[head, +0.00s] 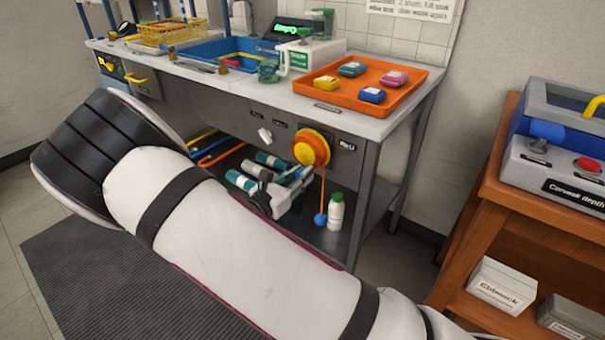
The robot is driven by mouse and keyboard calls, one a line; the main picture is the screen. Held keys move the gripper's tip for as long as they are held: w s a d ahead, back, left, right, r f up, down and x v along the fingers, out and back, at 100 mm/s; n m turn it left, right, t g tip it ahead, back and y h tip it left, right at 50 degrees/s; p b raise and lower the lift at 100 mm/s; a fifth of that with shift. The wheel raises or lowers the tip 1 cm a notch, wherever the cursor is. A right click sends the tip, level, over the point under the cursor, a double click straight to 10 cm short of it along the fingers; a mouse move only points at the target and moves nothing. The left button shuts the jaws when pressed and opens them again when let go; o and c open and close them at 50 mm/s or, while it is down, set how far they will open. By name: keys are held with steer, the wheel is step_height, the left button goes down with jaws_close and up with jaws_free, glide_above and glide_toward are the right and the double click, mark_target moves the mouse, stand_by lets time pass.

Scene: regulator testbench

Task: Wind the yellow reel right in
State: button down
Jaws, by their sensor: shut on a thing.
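The yellow reel (305,153) with an orange rim sits on the front panel of the bench, below the worktop. An orange cord (322,188) hangs from its right side down to a blue ball (320,219) near the lower shelf. My gripper (304,174) is just below the reel, its fingers pointing up and right towards the reel's lower edge and close to the cord. It looks shut at the reel's lower edge, but the contact is too small to see clearly. My white arm crosses the foreground.
A white bottle with a green cap (336,212) stands close right of the ball. Teal-and-white cylinders (241,181) lie on the lower shelf. An orange tray (392,90) with coloured blocks is above. A wooden cabinet (490,215) stands right, with floor between.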

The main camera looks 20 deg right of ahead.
mark_target(294, 156)
steer(key=w+m, duration=0.1)
steer(key=m, duration=0.3)
steer(key=w+a+m+b, duration=0.1)
steer(key=m, duration=0.3)
steer(key=w+a+m, duration=0.1)
steer(key=m, duration=0.2)
steer(key=shift+a+r+m+b, duration=0.1)
steer(key=shift+r+m+b, duration=0.15)
steer(key=shift+m+b, duration=0.15)
steer(key=shift+w+a+r+m+b, duration=0.15)
steer(key=shift+w+r+m+b, duration=0.15)
steer(key=shift+m, duration=0.6)
steer(key=shift+w+a+r+m+b, duration=0.15)
steer(key=shift+m+b, duration=0.25)
steer(key=shift+m, duration=0.5)
steer(key=shift+s+r, duration=0.1)
steer(key=c, duration=1.4)
jaws_free()
